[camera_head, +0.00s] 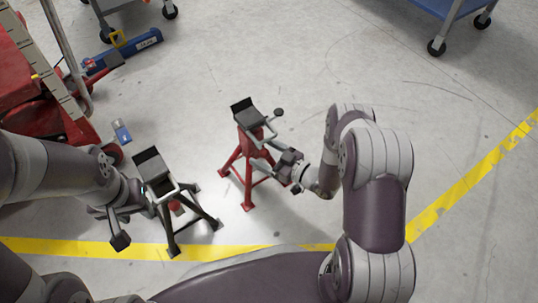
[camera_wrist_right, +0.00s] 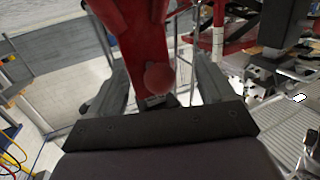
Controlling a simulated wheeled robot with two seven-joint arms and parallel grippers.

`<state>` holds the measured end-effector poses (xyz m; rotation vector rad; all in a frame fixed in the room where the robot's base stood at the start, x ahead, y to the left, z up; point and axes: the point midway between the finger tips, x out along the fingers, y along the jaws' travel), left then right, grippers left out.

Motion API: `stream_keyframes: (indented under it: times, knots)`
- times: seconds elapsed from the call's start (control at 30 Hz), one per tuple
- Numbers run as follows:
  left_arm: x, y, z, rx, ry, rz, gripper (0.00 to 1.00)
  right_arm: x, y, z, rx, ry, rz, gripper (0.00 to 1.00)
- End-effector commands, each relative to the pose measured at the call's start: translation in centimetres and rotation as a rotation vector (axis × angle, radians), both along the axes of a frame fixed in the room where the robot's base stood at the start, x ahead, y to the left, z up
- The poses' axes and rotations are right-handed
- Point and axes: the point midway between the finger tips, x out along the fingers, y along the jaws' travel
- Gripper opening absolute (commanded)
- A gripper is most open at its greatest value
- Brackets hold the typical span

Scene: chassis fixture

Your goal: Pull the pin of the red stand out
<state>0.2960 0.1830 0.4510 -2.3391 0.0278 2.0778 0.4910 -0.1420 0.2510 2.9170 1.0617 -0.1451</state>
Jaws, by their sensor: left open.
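The red stand (camera_head: 247,142) stands upright on the floor in the middle of the head view, with a dark saddle on top. My right gripper (camera_head: 264,153) is at the right side of its column. In the right wrist view the red column (camera_wrist_right: 135,35) rises ahead, and a round red knob (camera_wrist_right: 158,78), perhaps the pin's end, shows between the spread fingers of my right gripper (camera_wrist_right: 160,70). I see no clear contact with the knob. My left gripper (camera_head: 150,203) is open beside the dark stand (camera_head: 172,215); its fingertips are partly hidden.
A red machine (camera_head: 25,85) stands at the upper left, with a blue object (camera_head: 135,47) behind it. A blue cart (camera_head: 440,8) is at the upper right. Yellow tape (camera_head: 455,195) crosses the floor. Floor behind the red stand is mostly clear.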

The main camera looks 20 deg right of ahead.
Motion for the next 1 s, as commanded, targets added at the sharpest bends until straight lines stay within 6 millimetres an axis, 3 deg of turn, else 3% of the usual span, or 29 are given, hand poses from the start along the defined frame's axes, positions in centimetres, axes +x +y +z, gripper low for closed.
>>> stream_keyframes:
  times: [0.03,0.2,0.23,1.0]
  knots:
    - [0.0,0.0,0.0,0.0,0.0,0.0,0.43,0.0,0.0,0.0,0.0,0.0,0.0,0.64]
    - [0.0,0.0,0.0,0.0,0.0,0.0,0.43,0.0,0.0,0.0,0.0,0.0,0.0,0.09]
    - [0.0,0.0,0.0,0.0,0.0,0.0,0.43,0.0,0.0,0.0,0.0,0.0,0.0,0.05]
    - [0.0,0.0,1.2,0.0,0.0,0.0,0.43,-3.1,-1.2,0.0,-0.001,0.002,-0.001,0.05]
